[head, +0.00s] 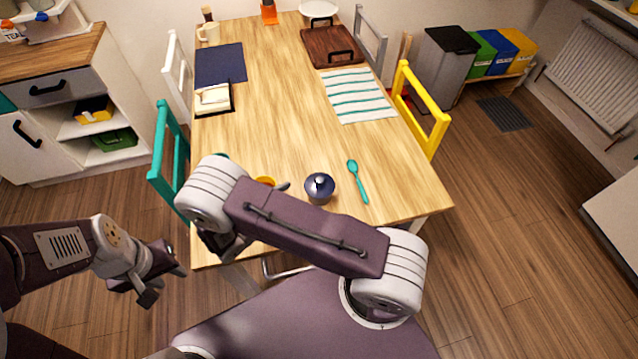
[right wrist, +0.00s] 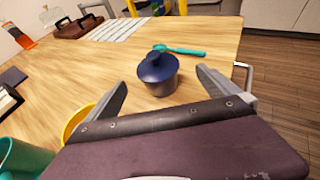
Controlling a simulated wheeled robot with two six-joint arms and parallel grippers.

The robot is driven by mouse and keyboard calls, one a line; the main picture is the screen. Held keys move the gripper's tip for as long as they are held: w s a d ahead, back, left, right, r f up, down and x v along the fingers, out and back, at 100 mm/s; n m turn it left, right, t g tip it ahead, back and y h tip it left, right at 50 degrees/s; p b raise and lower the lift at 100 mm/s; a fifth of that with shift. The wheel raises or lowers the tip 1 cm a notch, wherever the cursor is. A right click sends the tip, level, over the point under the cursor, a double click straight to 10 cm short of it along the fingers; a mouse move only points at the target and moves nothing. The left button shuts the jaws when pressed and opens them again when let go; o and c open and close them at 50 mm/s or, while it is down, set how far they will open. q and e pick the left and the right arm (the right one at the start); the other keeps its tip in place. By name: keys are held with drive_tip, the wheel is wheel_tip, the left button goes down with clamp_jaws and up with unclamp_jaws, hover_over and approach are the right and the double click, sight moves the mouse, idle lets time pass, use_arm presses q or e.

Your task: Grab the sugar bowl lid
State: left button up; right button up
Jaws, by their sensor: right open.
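The sugar bowl (head: 317,197) stands upright on the wooden table near its front edge, left of a teal spoon. Its dark blue lid (head: 320,182) with a knob sits on top; the lid also shows in the right wrist view (right wrist: 157,67). My right gripper (right wrist: 161,78) is open, with the bowl ahead of it and framed between its two fingers, not gripped. In the head view my right arm hides most of that gripper. My left gripper (head: 166,284) is open and empty, off the table at the lower left.
The teal spoon (head: 357,181) lies right of the bowl. A yellow item (right wrist: 76,124) and a teal one (right wrist: 20,158) stand left of my right gripper. A striped cloth (head: 358,96), wooden tray (head: 331,47) and navy mat (head: 220,64) lie farther back. The table's middle is clear.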

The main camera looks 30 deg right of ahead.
sight(318, 186)
drive_tip(key=x, duration=0.3)
drive_tip(key=shift+w+d+f, duration=0.15)
drive_tip(key=shift+w+f, duration=0.1)
drive_tip(key=shift+w, duration=0.3)
drive_tip(key=shift+s+d, duration=0.1)
drive_tip(key=p+x, duration=0.1)
drive_tip(key=x, duration=0.4)
drive_tip(key=shift+f, duration=0.15)
drive_tip(key=shift+c, duration=0.7)
drive_tip(key=c, duration=1)
